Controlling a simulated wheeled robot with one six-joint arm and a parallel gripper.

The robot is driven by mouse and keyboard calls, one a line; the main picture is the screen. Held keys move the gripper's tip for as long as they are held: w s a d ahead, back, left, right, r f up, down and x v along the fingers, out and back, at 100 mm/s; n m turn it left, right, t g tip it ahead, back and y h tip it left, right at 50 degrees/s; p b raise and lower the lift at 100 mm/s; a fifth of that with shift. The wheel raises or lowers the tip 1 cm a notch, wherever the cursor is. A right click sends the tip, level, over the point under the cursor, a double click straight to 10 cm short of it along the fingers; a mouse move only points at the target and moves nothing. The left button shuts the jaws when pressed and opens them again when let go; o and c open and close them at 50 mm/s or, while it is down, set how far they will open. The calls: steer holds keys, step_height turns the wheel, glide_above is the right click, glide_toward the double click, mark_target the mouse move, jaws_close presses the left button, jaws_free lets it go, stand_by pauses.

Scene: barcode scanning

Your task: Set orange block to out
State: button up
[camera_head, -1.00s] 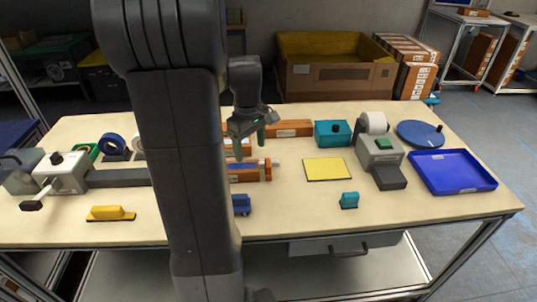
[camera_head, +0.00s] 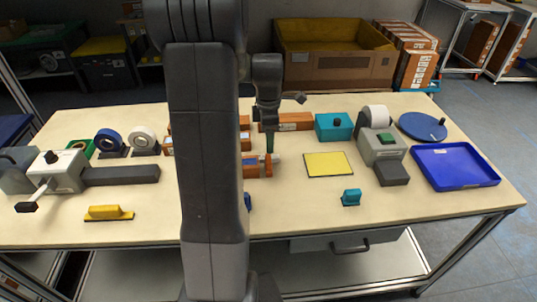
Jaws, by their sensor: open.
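An orange block (camera_head: 258,170) sits on the workbench near the middle, partly hidden behind my arm. A short light-coloured rod end shows at its right side. My gripper (camera_head: 269,143) points down just above and behind the block's right end, seen nearly edge-on, with green on the fingers. It is open, and I see nothing held in it. I cannot tell whether the fingertips touch the block.
Behind it lie orange-brown boxes (camera_head: 295,121). To the right are a teal box (camera_head: 334,127), a yellow pad (camera_head: 328,164), a label printer (camera_head: 383,148) and a blue tray (camera_head: 455,169).

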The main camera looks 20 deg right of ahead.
mark_target(268, 158)
step_height(268, 158, down, 8)
steer(key=shift+f+p, duration=0.1)
steer(key=shift+p, duration=0.25)
steer(key=shift+c, duration=0.2)
steer(key=c, duration=1.3)
steer(key=shift+s+d+b, duration=0.2)
steer(key=shift+d+b, duration=0.1)
steer(key=shift+d, duration=0.5)
steer(key=shift+c, duration=0.2)
steer(key=o, duration=1.4)
steer(key=shift+d, duration=0.15)
